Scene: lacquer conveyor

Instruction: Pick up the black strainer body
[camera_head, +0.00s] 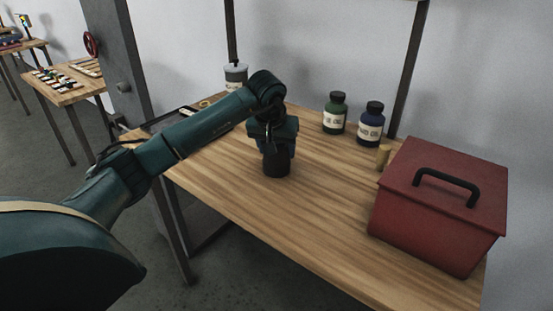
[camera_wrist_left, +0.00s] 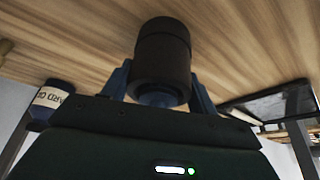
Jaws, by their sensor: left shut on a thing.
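The black strainer body (camera_head: 277,164) is a short dark cylinder at the middle of the wooden table in the head view. My left gripper (camera_head: 275,150) comes down on it from above and is shut on it. In the left wrist view the strainer body (camera_wrist_left: 163,52) sits between the two blue fingers of my left gripper (camera_wrist_left: 161,88). I cannot tell whether its base touches the table. My right gripper is not in view.
A red toolbox (camera_head: 430,218) with a black handle stands on the right of the wooden table (camera_head: 230,195). A green bottle (camera_head: 335,115), a blue bottle (camera_head: 370,123) and a small tan cylinder (camera_head: 383,154) stand behind. A grey-lidded container (camera_head: 236,77) stands at the back left. The table's front middle is clear.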

